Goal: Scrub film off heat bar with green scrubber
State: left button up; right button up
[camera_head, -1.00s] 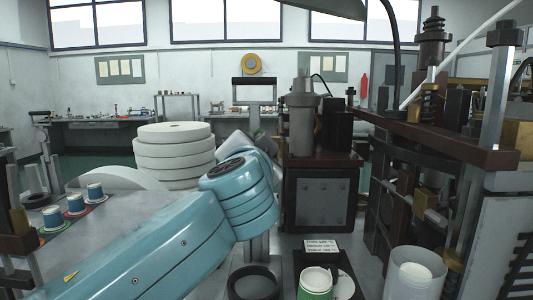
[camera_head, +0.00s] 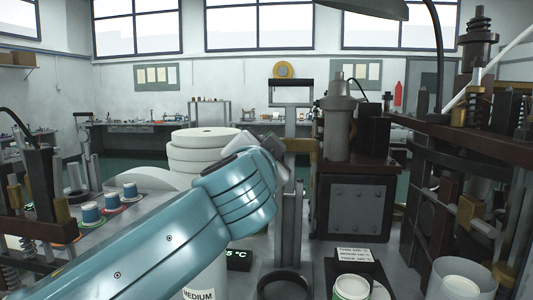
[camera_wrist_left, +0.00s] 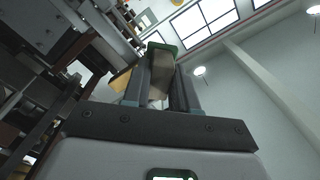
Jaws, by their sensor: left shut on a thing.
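My left arm comes in from the lower left in the head view. Its gripper (camera_head: 283,165) is mostly hidden behind the blue wrist, close to a brass block on an upright press (camera_head: 299,145). This block may be the heat bar, but I cannot tell for sure. In the left wrist view my left gripper (camera_wrist_left: 165,95) is shut on the green scrubber (camera_wrist_left: 164,47), whose green edge and brownish body show between and beyond the fingers. A yellowish part (camera_wrist_left: 120,82) shows beside the left finger. I cannot tell whether the scrubber touches the bar, or see any film. My right gripper is out of view.
Several blue-and-white cups (camera_head: 110,194) stand on coloured discs at left. A stack of white rolls (camera_head: 196,150) stands behind my arm. A dark ring (camera_head: 284,287), a green-and-white cup (camera_head: 351,288) and a white bin (camera_head: 462,278) are in front. A dark machine (camera_head: 355,205) stands to the right.

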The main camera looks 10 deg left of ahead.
pick_arm(q)
jog(key=s+b, duration=0.2)
jog(key=s, duration=0.3)
jog(key=shift+s, duration=0.25)
jog(key=s+b, duration=0.1)
jog(key=s, duration=0.2)
jog(key=shift+b, duration=0.4)
